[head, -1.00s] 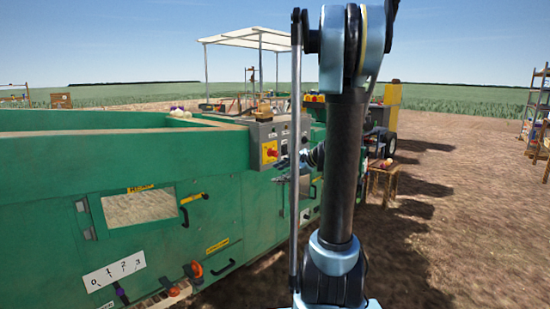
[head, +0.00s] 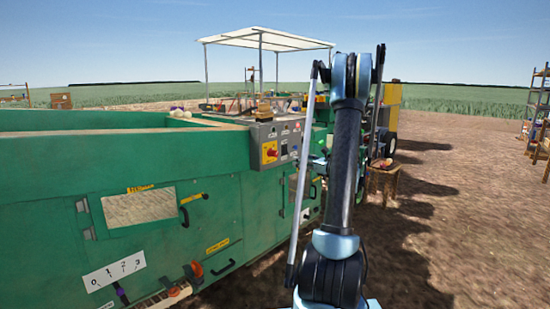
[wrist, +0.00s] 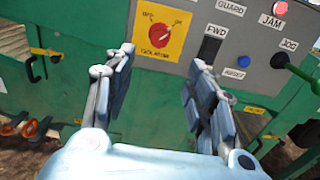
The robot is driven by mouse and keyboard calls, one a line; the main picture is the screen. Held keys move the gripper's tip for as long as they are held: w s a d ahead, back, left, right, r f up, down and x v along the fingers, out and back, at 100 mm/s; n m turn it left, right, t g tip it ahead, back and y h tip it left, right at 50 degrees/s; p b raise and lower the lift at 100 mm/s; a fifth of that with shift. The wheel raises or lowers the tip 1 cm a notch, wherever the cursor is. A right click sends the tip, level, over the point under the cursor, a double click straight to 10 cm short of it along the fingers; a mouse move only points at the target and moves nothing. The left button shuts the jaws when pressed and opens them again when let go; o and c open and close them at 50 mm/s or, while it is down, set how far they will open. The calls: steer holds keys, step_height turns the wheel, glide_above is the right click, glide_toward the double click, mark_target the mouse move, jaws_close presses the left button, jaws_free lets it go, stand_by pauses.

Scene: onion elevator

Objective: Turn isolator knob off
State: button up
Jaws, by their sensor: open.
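The isolator knob (wrist: 158,34) is a red rotary knob on a yellow square plate (wrist: 176,50), at the top middle of the wrist view. In the head view the red knob (head: 271,153) sits on the grey control panel (head: 292,128) of the green machine. My gripper (wrist: 158,75) is open and empty, its two fingers spread below and to either side of the yellow plate in the wrist view. The fingers do not hold the knob. In the head view my arm stands right of the panel and its gripper cannot be made out.
Orange valve handles (wrist: 30,128) are at the lower left. Open dirt ground (head: 460,220) lies right of the machine.

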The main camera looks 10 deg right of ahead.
mark_target(277, 154)
steer(key=x, duration=1.7)
steer(key=shift+a, duration=0.2)
steer(key=c, duration=1.1)
